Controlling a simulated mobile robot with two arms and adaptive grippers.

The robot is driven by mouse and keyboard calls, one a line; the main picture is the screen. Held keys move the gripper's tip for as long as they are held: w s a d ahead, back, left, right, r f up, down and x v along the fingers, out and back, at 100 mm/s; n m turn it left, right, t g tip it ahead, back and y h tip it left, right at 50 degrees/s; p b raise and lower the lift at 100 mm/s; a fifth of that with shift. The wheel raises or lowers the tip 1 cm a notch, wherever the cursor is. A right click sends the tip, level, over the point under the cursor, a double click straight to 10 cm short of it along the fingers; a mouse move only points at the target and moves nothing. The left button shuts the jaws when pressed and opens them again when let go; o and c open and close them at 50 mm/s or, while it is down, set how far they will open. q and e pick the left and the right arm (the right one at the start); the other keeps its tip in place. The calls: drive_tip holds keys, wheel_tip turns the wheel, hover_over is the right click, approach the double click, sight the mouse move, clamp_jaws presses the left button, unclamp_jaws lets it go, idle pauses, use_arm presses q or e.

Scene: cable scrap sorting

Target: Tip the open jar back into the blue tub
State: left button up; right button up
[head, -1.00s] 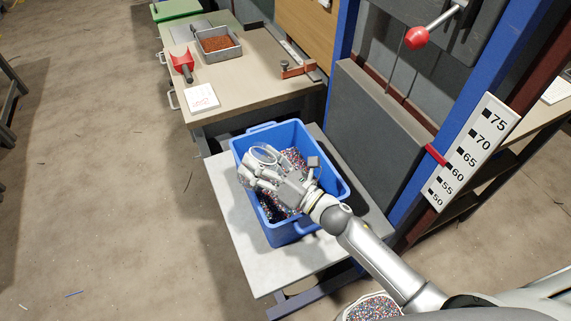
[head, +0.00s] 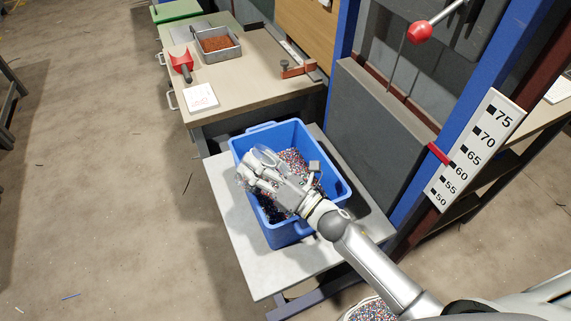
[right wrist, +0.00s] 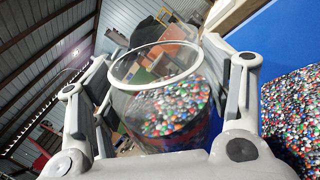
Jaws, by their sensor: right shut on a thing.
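The blue tub (head: 240,150) stands on a pale bench and holds many multicoloured bits of cable scrap (head: 292,163). My right gripper (head: 256,172) is over the tub, shut on the clear open jar (head: 264,157). In the right wrist view the jar (right wrist: 150,85) sits between both fingers, with its pale round rim showing and multicoloured bits inside. The bits lie at a slant against its wall, so the jar is tilted. I see no bits falling. The gripper and forearm hide part of the tub. My left gripper is not in view.
A white container (head: 368,309) of similar bits is at the bottom edge. A desk behind holds a metal tray (head: 232,45) of orange-brown bits, a red scoop (head: 181,61) and a white paper (head: 201,97). A blue post with a scale (head: 476,150) stands right of the tub.

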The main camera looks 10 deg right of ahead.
drive_tip(key=shift+f+m+t+b, duration=0.45)
drive_tip(key=shift+m+b, duration=0.3)
drive_tip(key=shift+m, duration=0.45)
drive_tip(key=shift+s, duration=0.1)
